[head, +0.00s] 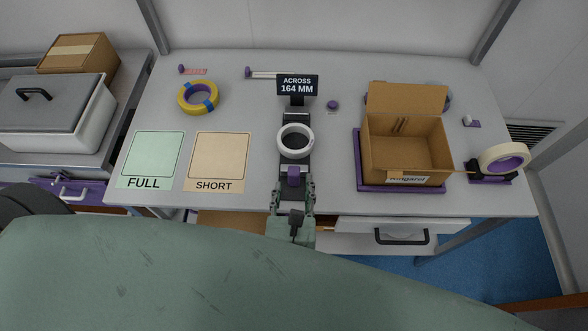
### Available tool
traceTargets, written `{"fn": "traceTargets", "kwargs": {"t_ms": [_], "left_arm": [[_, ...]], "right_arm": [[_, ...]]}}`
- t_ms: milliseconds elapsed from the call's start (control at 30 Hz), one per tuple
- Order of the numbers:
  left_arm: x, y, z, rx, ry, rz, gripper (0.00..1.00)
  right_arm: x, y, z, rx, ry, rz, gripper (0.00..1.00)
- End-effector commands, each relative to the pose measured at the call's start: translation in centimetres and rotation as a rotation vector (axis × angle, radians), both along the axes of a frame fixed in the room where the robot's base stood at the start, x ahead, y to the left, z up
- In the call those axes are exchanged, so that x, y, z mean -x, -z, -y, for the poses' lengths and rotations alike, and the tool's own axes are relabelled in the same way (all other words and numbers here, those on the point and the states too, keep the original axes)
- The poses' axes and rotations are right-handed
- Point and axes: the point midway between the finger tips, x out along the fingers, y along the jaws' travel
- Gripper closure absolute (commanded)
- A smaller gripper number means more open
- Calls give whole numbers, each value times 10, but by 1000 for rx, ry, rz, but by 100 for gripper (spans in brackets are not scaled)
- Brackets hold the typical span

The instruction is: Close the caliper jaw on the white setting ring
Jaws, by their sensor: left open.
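The white setting ring (295,141) lies on the dark caliper bed (295,117) in the middle of the table. A purple caliper jaw block (294,175) sits on the same bed, just on the near side of the ring; a narrow gap seems to show between them. My right gripper is not in view.
A yellow and blue tape roll (187,104) lies at the back left, behind a green FULL mat (153,158) and a tan SHORT mat (220,160). An open cardboard box (407,158) stands right of the caliper, with a cream tape roll (504,157) further right.

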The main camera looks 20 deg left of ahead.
Motion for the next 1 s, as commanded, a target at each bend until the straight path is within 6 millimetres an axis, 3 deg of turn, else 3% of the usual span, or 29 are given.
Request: {"fn": "traceTargets", "kwargs": {"t_ms": [300, 667, 1000], "left_arm": [[-42, 17, -12, -1, -1, 0, 58], [-48, 21, -14, 1, 0, -2, 58], [-48, 21, -14, 0, 0, -1, 86]], "right_arm": [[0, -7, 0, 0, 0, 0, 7], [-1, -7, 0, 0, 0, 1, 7], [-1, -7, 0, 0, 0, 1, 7]]}}
